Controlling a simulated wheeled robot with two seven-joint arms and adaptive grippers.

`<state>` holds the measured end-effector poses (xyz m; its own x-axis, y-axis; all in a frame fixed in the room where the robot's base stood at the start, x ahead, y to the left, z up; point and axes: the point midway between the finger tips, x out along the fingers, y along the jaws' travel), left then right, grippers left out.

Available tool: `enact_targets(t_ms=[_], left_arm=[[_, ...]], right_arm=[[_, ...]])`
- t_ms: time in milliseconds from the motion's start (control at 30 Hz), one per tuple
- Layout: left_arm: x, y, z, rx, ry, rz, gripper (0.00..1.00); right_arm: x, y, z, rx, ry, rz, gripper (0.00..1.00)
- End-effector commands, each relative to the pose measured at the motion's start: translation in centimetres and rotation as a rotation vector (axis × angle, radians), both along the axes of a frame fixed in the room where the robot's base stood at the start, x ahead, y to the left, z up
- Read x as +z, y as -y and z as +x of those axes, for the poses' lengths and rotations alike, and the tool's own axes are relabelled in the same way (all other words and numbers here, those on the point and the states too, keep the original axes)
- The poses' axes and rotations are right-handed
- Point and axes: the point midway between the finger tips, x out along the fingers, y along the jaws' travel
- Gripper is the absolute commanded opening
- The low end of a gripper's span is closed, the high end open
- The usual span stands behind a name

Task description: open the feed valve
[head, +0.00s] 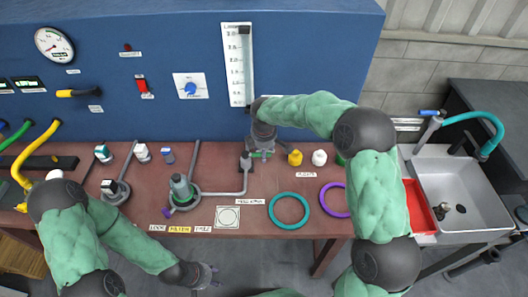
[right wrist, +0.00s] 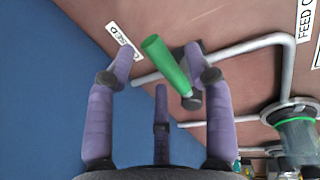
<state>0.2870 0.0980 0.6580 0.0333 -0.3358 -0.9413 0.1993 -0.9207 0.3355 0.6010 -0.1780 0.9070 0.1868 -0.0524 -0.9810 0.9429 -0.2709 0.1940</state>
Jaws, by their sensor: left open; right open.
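The feed valve has a green lever handle (right wrist: 166,64) on a dark body (right wrist: 192,100) in the grey pipe, seen in the right wrist view. The lever slants between the spread fingers of my right gripper (right wrist: 158,66), which is open; contact cannot be told. A label reading partly "...OSED" (right wrist: 122,40) lies beyond the lever's free end. In the head view my right gripper (head: 259,150) is over the valve and hides most of it. My left gripper (head: 206,275) is open and empty, low in front of the bench's front edge.
Teal (head: 289,210) and purple rings lie in front. A blue panel (head: 150,25) rises behind.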

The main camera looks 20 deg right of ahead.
Motion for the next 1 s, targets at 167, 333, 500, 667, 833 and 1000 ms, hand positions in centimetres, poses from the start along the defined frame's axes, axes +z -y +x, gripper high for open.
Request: enact_targets(t_ms=[167, 333, 500, 667, 833, 1000], left_arm=[[-0.04, 0.0, 0.0, 0.0, 0.0, 0.0, 0.44], [-0.03, 0.0, 0.01, 0.0, 0.0, 0.0, 0.44], [-0.03, 0.0, 0.01, 0.0, 0.0, 0.0, 0.44], [-0.04, 0.0, 0.01, 0.0, 0.0, 0.0, 0.44], [-0.05, 0.0, 0.01, 0.0, 0.0, 0.0, 0.44], [-0.09, 0.0, 0.0, 0.0, 0.0, 0.0, 0.44]], right_arm=[[-0.21, 0.02, 0.06, 0.0, 0.0, 0.0, 0.52], [-0.18, 0.02, 0.05, 0.0, 0.0, 0.0, 0.44], [-0.17, 0.01, 0.04, 0.001, 0.0, 0.0, 0.0], [-0.19, 0.01, 0.04, 0.0, 0.0, 0.0, 0.0], [-0.17, -0.03, -0.09, -0.017, 0.0, -0.001, 0.0], [-0.13, -0.2, -0.5, -0.082, 0.001, -0.001, 0.0]])
